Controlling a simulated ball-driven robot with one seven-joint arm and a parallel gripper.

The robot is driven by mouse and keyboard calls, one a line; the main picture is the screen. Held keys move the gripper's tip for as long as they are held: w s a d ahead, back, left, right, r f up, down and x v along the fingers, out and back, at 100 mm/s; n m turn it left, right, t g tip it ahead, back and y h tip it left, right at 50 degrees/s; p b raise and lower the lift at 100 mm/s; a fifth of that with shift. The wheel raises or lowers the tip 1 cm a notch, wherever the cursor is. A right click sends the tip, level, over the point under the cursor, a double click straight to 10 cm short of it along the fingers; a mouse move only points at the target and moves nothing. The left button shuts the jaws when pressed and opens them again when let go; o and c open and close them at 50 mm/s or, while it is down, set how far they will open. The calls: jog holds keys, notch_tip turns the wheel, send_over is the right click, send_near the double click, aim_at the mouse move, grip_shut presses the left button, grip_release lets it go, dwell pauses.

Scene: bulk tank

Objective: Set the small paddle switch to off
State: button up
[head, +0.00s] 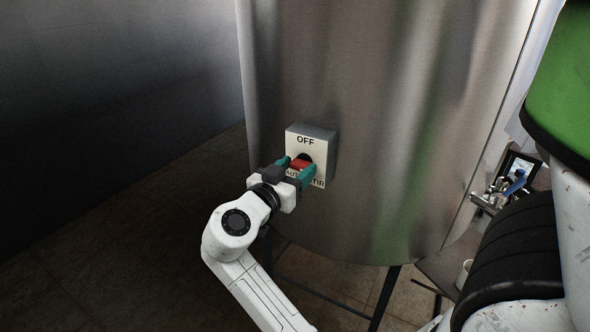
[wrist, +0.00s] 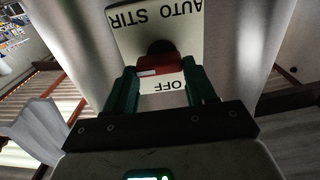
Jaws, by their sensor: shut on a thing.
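The switch is a pale box (head: 330,150) on the curved metal tank, marked OFF at the top and AUTO STIR at the bottom in the head view. Its small red paddle (head: 299,164) sticks out from a dark round pivot in the middle. My gripper (head: 296,168) has its two teal fingers on either side of the paddle and is shut on it. The wrist view shows the plate (wrist: 125,30) upside down, with the red paddle (wrist: 158,66) between the fingertips and a white mark on it. I cannot tell exactly which setting the paddle points to.
The tank (head: 400,100) fills the middle of the head view and stands on dark legs above a tiled floor. A bench with small items (head: 512,180) is at the right. The floor at the left is clear.

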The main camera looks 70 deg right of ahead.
jog(key=shift+n, duration=0.3)
jog(key=n+p, duration=0.1)
jog(key=n, duration=0.1)
jog(key=n+p, duration=0.1)
jog(key=shift+w+r+n, duration=0.15)
jog(key=shift+w+n, duration=0.05)
jog(key=shift+n, duration=0.2)
jog(key=n+p, duration=0.2)
jog(key=n, duration=0.2)
jog(key=shift+w+r+n+p, duration=0.1)
jog(key=shift+w+n+p, duration=0.05)
jog(key=shift+n+p, duration=0.2)
jog(key=n+p, duration=0.4)
jog(key=n, duration=0.1)
jog(key=shift+w+d, duration=0.1)
jog(key=shift+w+f+n+p, duration=0.1)
jog(key=shift+f+n+p, duration=0.05)
jog(key=shift+n+p, duration=0.65)
jog(key=shift+f+n+p, duration=0.15)
jog(key=shift+n+p, duration=0.35)
jog(key=shift+n, duration=0.45)
jog(key=shift+f, duration=0.1)
jog(key=o, duration=1)
jog(key=shift+o, duration=0.2)
